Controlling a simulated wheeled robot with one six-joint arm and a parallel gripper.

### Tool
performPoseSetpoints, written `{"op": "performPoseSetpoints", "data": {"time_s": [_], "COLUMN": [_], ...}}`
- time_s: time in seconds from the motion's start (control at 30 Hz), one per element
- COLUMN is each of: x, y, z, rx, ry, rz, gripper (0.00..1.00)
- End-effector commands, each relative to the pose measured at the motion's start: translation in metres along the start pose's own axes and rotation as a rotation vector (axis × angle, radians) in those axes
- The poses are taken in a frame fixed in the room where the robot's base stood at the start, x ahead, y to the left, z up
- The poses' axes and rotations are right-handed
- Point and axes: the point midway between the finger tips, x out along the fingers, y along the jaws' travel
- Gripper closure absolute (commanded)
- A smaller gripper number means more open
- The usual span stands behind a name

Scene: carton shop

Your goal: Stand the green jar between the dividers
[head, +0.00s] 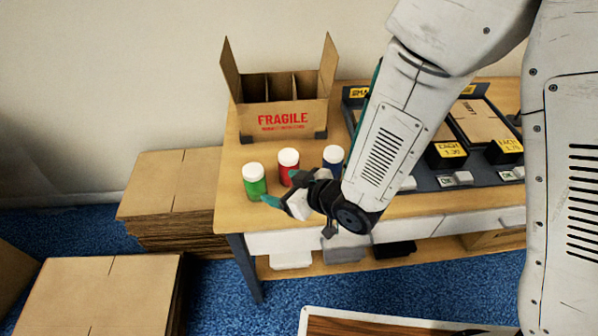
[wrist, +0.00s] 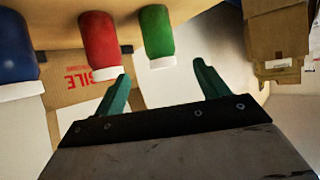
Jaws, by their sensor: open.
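The green jar (head: 255,185) with a white lid stands upright on the wooden table near its front left corner, leftmost of three jars. It also shows in the wrist view (wrist: 157,32), where the picture is turned over. My gripper (head: 281,188) is open and empty, low at the table's front edge, just right of the green jar. In the wrist view my gripper (wrist: 164,80) has its two green fingers spread, with the jar beyond the gap between the tips. The FRAGILE carton (head: 284,118) stands open behind the jars, with cardboard dividers (head: 268,88) inside; its floor is hidden.
The red jar (head: 289,165) stands close right of the green one, and the blue jar (head: 333,158) is further right beside my arm. A dark tray rack (head: 430,183) fills the right of the table. Cardboard stacks (head: 168,185) are on the floor at left.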

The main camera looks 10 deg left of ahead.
Motion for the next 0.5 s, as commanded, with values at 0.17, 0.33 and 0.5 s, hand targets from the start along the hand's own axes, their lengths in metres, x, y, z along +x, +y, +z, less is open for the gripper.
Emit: {"op": "performPoseSetpoints", "data": {"time_s": [0.17,0.33,0.5], "x": [-0.002,-0.007,-0.045], "y": [0.0,0.012,0.071], "z": [0.0,-0.005,-0.023], "rx": [0.0,0.004,0.044], "ry": [0.0,-0.018,-0.138], "rz": [0.0,0.03,0.179], "gripper": [0.26,0.26,0.26]}}
